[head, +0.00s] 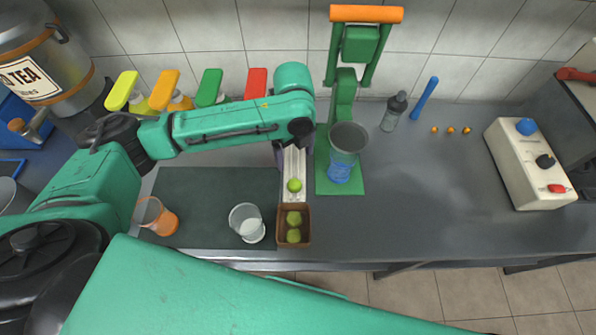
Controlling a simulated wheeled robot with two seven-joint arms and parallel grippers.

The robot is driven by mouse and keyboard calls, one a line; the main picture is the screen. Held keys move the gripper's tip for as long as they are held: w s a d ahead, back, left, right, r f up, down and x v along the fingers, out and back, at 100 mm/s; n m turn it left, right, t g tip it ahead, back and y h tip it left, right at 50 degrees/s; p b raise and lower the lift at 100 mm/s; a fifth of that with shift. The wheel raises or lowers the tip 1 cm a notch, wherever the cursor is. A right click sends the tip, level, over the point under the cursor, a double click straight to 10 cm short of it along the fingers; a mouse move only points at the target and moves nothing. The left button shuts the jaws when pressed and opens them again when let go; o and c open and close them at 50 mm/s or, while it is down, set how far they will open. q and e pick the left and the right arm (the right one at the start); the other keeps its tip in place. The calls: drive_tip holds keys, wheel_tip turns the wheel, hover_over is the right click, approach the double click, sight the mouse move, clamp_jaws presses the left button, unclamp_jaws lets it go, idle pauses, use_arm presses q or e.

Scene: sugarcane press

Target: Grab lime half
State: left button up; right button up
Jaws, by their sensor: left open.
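A small brown box (280,238) stands near the counter's front edge. Another, smaller lime piece (294,185) shows just behind the box, against the pale inner face of my left gripper. My left gripper (294,190) points down at the box's back edge and is open. I cannot tell whether it touches that lime piece. My right gripper is not in view.
A green press (343,100) with a metal cup (348,137) stands right beside the left gripper. A clear glass (246,222) stands left of the box, and an orange-filled glass (155,216) farther left. Several coloured-cap bottles (209,87) line the back. The counter's right middle (440,190) is clear.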

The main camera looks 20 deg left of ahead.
use_arm(q)
drive_tip(key=p, duration=0.1)
hover_over(294, 183)
drive_tip(key=f, duration=0.6)
drive_tip(key=shift+s, duration=0.25)
drive_tip(key=f, duration=0.2)
drive_tip(key=f+p, duration=0.1)
drive_tip(key=f, duration=0.1)
drive_tip(key=f+p, duration=0.1)
drive_tip(key=f, duration=0.1)
drive_tip(key=shift+w+f, duration=0.3)
drive_tip(key=shift+f, duration=0.2)
drive_tip(key=c, duration=1.2)
drive_tip(key=shift+c, duration=1.1)
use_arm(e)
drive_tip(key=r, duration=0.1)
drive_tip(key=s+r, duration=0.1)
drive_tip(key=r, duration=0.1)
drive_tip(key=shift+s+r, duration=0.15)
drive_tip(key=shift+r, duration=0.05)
use_arm(q)
drive_tip(key=shift+r, duration=0.15)
